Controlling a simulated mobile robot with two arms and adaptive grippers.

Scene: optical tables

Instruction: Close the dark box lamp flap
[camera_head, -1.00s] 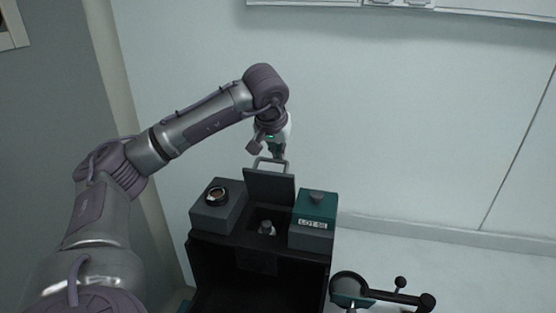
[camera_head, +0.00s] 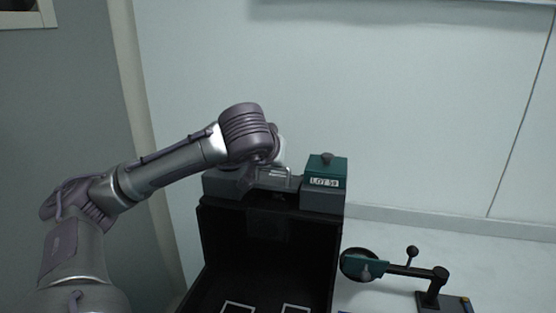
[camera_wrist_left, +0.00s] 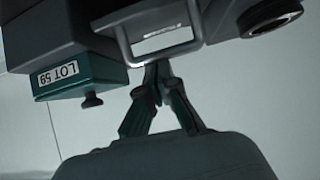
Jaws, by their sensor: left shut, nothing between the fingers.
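The dark box (camera_head: 265,235) is black and stands below my left arm. Its lamp flap, with a grey U-shaped handle (camera_head: 275,174), sits at the box top between two blocks. The flap looks lowered, but my wrist partly hides it and I cannot tell whether it lies fully flat. In the left wrist view the handle (camera_wrist_left: 160,42) is large and near the top. My left gripper (camera_wrist_left: 157,70) is shut and empty, its fingertips at the handle's outer bar; touching or just apart, I cannot tell. My right gripper is not in view.
A grey block with a teal top (camera_head: 325,170) labelled LOT 59 stands right of the flap. Another grey block (camera_head: 222,183) with a round port (camera_wrist_left: 268,14) flanks it. A black jointed arm stand (camera_head: 405,270) is at the lower right. A wall is behind.

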